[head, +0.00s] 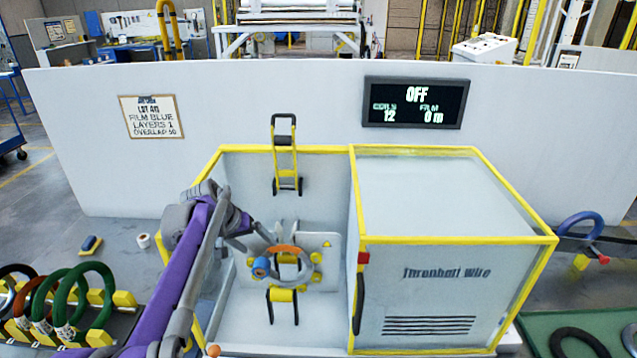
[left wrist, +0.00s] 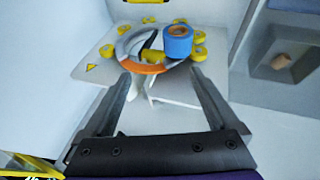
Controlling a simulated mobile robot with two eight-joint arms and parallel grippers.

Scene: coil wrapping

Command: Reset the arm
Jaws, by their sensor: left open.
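My left arm comes in from the lower left and reaches into the open bay of the wrapping machine (head: 455,260). My left gripper (head: 254,234) is open and empty, in front of the ring unit. Its two spread fingers show in the left wrist view (left wrist: 160,88), with nothing between them. The grey ring with an orange section (head: 287,250) stands at a plate with yellow rollers; it also shows in the left wrist view (left wrist: 145,69). A blue film roll (head: 261,267) sits on the ring's left side and shows in the left wrist view (left wrist: 178,43). My right gripper is not in view.
A rack with several coils (head: 95,290) stands at the lower left. A blue coil (head: 580,226) and a green mat (head: 540,325) with a black coil are at the right. The machine's yellow frame edges surround the bay. A screen (head: 416,103) reads OFF.

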